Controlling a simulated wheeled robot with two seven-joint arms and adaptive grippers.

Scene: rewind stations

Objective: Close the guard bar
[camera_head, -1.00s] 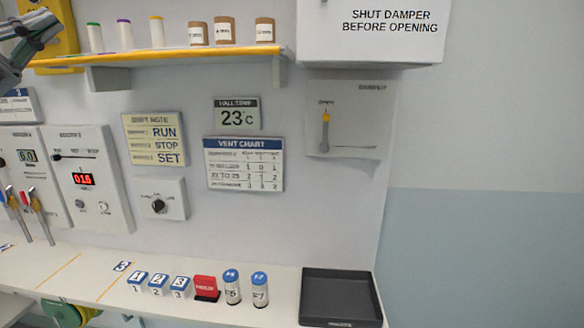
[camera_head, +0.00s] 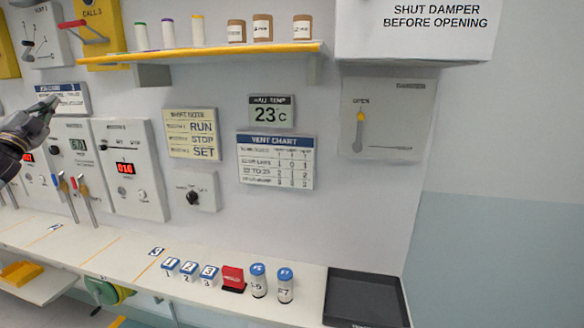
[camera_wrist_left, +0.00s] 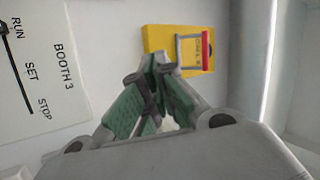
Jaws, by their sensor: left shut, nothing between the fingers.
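The bar with a red grip (camera_head: 74,25) stands out from the yellow CALL 3 box (camera_head: 99,14) at the upper left of the head view; it looks like the guard bar. In the left wrist view the red grip (camera_wrist_left: 207,50) and its grey arms show on the yellow box (camera_wrist_left: 160,38), beyond the fingertips. My left gripper (camera_head: 50,103) is shut and empty, below and left of the box in the head view. It also shows in the left wrist view (camera_wrist_left: 158,62), apart from the bar. My right gripper is out of view.
A yellow-edged shelf (camera_head: 200,55) with spools and jars juts out right of the box. Booth panels (camera_head: 133,195) with levers line the wall below. The counter (camera_head: 110,245) holds blocks, cans and a black tray (camera_head: 366,300).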

